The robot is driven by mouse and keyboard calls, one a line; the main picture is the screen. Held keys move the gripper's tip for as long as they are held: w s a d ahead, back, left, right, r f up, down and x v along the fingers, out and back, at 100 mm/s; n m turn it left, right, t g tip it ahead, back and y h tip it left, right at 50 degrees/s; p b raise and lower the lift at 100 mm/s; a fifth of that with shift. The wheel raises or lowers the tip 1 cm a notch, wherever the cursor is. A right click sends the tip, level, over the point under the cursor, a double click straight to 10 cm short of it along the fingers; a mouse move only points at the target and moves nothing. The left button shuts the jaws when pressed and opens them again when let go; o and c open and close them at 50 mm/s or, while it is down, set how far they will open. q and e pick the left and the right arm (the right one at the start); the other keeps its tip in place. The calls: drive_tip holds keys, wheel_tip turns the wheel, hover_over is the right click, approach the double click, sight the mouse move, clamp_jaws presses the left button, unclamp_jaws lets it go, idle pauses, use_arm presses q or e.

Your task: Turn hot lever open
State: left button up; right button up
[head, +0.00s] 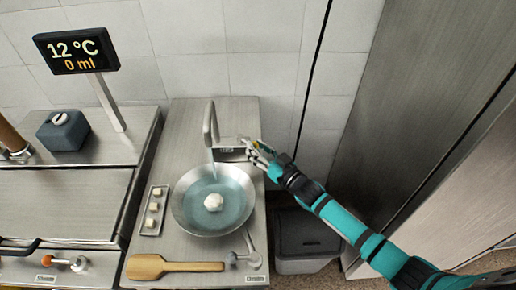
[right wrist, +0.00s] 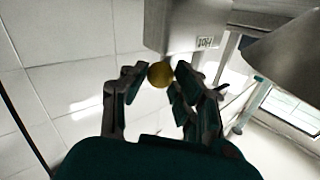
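The faucet (head: 210,124) stands at the back of the metal counter, with its spout over a round pan (head: 180,205). A thin pale streak hangs below the spout. My right gripper (head: 258,150) is at the right side of the faucet base. In the right wrist view, my right gripper (right wrist: 160,72) has its fingertips on both sides of the brass knob of the hot lever (right wrist: 160,75), seemingly touching it. A HOT label (right wrist: 204,42) is on the faucet body above. The lever's shaft is hidden. My left gripper is not in view.
The pan holds bluish water and a white ball (head: 213,202). A wooden spatula (head: 175,267) lies in front; a small tray (head: 153,210) stands left. A display (head: 76,50) reads 12 °C and 0 ml. A grey bin (head: 305,240) and tall cabinet (head: 415,100) stand right.

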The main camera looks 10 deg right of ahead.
clamp_jaws()
drive_tip(key=shift+s+a+r+m+h, duration=0.15)
drive_tip(key=shift+a+m+h, duration=0.2)
drive_tip(key=shift+m+h, duration=0.05)
drive_tip(key=shift+s+a+m+t+h+p, duration=0.2)
drive_tip(key=shift+m+t+h, duration=0.3)
drive_tip(key=shift+h, duration=0.4)
drive_tip(key=shift+s+a+m+t+h+p, duration=0.15)
drive_tip(key=shift+a+m+t+h, duration=0.15)
drive_tip(key=shift+m+h, duration=0.45)
drive_tip(key=shift+w, duration=0.1)
drive_tip(key=o, duration=0.7)
unclamp_jaws()
drive_tip(key=shift+d, duration=0.1)
drive_tip(key=v, duration=1.2)
